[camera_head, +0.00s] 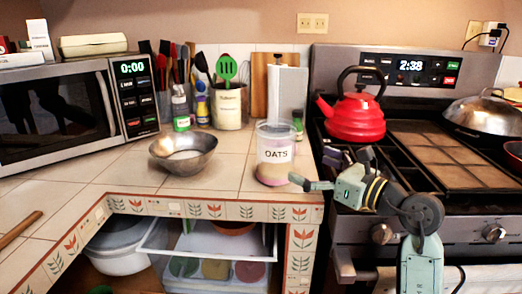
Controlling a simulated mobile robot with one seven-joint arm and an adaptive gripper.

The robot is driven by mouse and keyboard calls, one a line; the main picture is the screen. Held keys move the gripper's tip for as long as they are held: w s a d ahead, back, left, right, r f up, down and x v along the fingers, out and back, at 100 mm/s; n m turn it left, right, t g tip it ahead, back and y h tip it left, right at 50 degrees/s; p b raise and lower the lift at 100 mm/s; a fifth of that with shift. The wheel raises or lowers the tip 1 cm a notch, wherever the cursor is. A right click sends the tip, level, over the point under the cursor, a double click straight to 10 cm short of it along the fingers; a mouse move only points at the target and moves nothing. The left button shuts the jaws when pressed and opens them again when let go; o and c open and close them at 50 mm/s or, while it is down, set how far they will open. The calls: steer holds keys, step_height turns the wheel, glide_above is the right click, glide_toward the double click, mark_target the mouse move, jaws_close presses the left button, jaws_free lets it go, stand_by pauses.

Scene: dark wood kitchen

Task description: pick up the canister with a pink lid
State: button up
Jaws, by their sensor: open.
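A clear canister (276,150) labelled OATS stands upright on the tiled counter near its front right corner. My gripper (318,167) is open and empty, just right of the canister, near the counter's edge beside the stove. One finger reaches left toward the canister's lower right side; I cannot tell whether it touches.
A metal bowl (184,153) sits left of the canister. A red kettle (355,118) is on the stove. A microwave (60,112) fills the left. The front counter is mostly clear.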

mark_target(277, 150)
steer(key=shift+w+a+f, duration=0.1)
steer(key=shift+w, duration=0.25)
steer(key=p+x, duration=0.3)
steer(key=x, duration=0.7)
steer(key=shift+w+a, duration=0.1)
steer(key=shift+a, duration=0.05)
steer(key=shift+c, duration=0.2)
steer(key=c, duration=1.6)
